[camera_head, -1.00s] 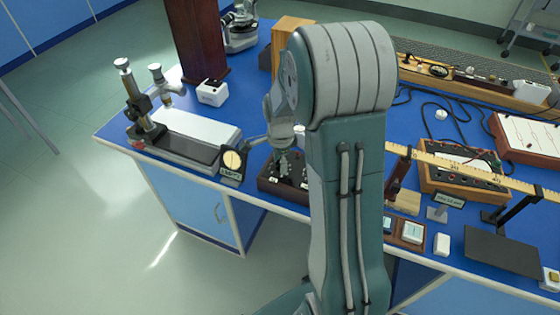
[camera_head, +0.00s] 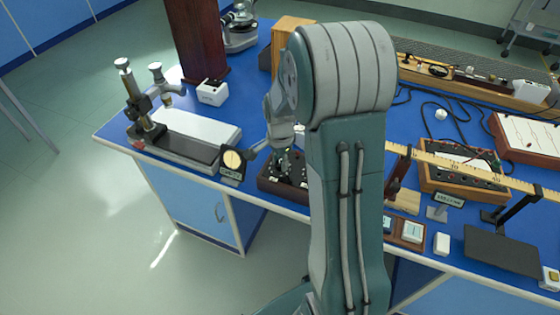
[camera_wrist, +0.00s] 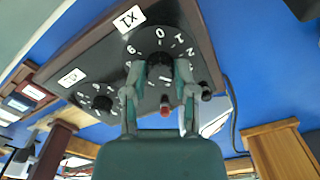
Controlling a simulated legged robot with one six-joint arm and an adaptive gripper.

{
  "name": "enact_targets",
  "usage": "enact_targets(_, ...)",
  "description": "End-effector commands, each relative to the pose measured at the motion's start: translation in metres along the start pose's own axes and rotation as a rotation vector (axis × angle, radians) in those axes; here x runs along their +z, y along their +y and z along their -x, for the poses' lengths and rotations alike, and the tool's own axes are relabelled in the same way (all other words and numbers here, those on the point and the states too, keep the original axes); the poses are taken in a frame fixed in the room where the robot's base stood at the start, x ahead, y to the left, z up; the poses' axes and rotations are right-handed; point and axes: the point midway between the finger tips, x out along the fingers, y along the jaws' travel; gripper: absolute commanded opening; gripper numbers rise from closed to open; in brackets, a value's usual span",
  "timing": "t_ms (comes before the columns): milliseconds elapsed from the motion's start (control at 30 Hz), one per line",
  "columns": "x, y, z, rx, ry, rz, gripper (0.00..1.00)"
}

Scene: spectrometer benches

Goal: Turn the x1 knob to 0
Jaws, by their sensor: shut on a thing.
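The x1 knob (camera_wrist: 160,68) is a dark knob on a round black dial with white digits, beside a white label (camera_wrist: 131,18) that appears upside down in the wrist view. My gripper (camera_wrist: 158,80) is shut on this knob, one fingertip on either side. The 0 shows just beyond the knob, with 9 to its left and 1 to its right. The knob's pointer is not clear. In the head view, my gripper (camera_head: 284,160) reaches down onto the dark wooden knob box (camera_head: 268,184), which my arm partly hides.
A second, smaller-looking dial (camera_wrist: 102,103) sits to the left on the same box. Red and black terminals (camera_wrist: 192,117) stand close to my right finger. In the head view, a small round-faced meter (camera_head: 233,162) and a microscope-like stand (camera_head: 150,115) are left of the box.

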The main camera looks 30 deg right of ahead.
Motion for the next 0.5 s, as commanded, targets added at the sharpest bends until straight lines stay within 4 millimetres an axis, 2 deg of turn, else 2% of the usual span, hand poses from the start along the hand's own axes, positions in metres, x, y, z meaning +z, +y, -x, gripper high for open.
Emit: enact_targets(500, 0.0003, -0.0013, 0.0, -0.004, 0.001, 0.492, 0.0)
